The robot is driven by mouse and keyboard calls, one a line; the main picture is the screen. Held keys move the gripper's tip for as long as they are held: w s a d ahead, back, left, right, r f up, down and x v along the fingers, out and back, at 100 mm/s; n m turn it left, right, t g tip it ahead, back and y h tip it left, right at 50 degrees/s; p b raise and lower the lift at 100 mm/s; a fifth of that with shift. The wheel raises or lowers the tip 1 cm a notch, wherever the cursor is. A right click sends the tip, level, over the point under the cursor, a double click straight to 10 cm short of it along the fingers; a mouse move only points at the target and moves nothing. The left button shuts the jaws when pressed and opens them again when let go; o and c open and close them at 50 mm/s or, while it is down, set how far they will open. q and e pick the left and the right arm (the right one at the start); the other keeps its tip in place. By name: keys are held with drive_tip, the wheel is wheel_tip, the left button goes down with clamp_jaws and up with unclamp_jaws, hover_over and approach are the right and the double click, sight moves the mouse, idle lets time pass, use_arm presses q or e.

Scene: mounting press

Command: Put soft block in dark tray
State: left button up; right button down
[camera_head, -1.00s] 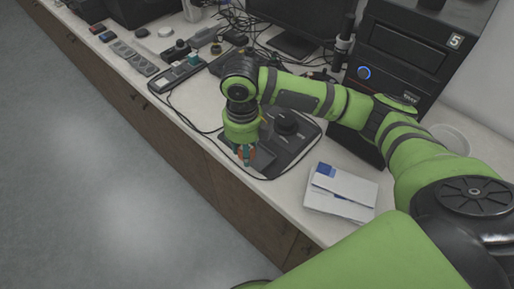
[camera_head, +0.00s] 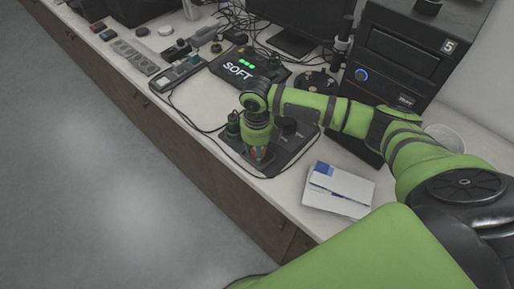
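My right gripper (camera_head: 258,158) points down over the black device (camera_head: 292,150) near the bench's front edge. Reddish parts show between or on its fingers; they are too small to tell whether it is open or holds something. A dark green knobbed part (camera_head: 233,126) stands just left of it. A black box (camera_head: 246,66) behind reads "SOFT" and shows green lights. I cannot make out the soft block for certain. No dark tray can be told for sure; a long dark holder (camera_head: 179,75) lies further left. My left gripper is not in view.
A white and blue box (camera_head: 338,190) lies right of the device. A black tower marked 5 (camera_head: 412,55) and a monitor (camera_head: 298,22) stand behind. A white bowl (camera_head: 446,138) is at the right. Small items and cables crowd the far left bench.

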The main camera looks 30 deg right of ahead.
drive_tip(key=shift+f, duration=0.1)
drive_tip(key=c, duration=0.8)
unclamp_jaws()
drive_tip(key=shift+w+r, duration=0.1)
drive_tip(key=shift+r, duration=0.35)
wheel_tip(320, 180, up, 12)
drive_tip(key=shift+f+b, duration=0.25)
drive_tip(key=shift+b, duration=1)
drive_tip(key=shift+s+f, duration=0.1)
drive_tip(key=shift+s, duration=0.1)
